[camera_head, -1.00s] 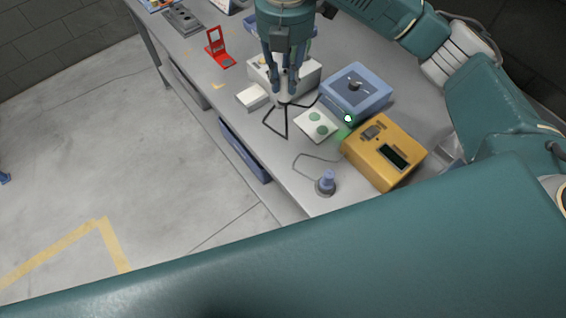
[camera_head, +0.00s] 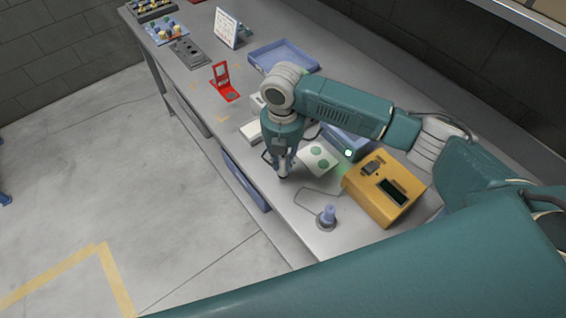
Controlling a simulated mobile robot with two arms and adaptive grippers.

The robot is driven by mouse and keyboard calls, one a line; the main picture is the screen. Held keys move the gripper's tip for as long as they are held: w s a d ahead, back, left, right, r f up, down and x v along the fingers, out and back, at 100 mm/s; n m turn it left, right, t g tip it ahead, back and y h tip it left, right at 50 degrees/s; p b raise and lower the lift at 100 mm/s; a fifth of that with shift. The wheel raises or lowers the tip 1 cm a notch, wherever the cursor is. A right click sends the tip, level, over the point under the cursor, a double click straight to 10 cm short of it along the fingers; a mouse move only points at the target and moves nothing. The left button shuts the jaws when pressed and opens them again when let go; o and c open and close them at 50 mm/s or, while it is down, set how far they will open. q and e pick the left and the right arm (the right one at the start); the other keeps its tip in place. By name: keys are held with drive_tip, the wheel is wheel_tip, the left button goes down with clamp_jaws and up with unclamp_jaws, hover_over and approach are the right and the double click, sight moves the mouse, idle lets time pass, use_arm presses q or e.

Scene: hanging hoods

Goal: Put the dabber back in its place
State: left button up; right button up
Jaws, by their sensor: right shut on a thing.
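My right gripper (camera_head: 283,168) points down over the near edge of the table (camera_head: 290,205). It is shut on a small pale thing at its fingertips, mostly hidden by the fingers; it looks like the dabber, but I cannot be sure. The black wire stand is mostly hidden behind the gripper. My left gripper is not in view.
A yellow device (camera_head: 384,189) stands right of the card; a blue box (camera_head: 352,141) is partly hidden behind my arm. A white block (camera_head: 251,131), red stand (camera_head: 223,83), blue tray (camera_head: 284,55) and grey rack (camera_head: 188,53) lie farther back.

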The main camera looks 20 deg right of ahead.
wheel_tip(320, 180, down, 2)
drive_tip(key=shift+f, duration=0.2)
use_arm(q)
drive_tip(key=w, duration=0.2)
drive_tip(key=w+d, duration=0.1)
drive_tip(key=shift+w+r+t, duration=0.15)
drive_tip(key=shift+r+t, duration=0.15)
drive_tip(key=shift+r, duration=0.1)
use_arm(e)
drive_tip(key=o, duration=0.9)
drive_tip(key=shift+f, duration=0.1)
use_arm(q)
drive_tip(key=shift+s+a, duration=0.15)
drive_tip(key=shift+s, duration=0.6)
use_arm(e)
wheel_tip(320, 180, up, 11)
drive_tip(key=b, duration=0.3)
drive_tip(key=shift+r, duration=0.2)
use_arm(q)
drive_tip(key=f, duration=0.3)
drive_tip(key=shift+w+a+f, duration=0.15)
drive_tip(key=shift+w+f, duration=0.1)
use_arm(e)
drive_tip(key=shift+r, duration=0.45)
drive_tip(key=shift+f, duration=0.1)
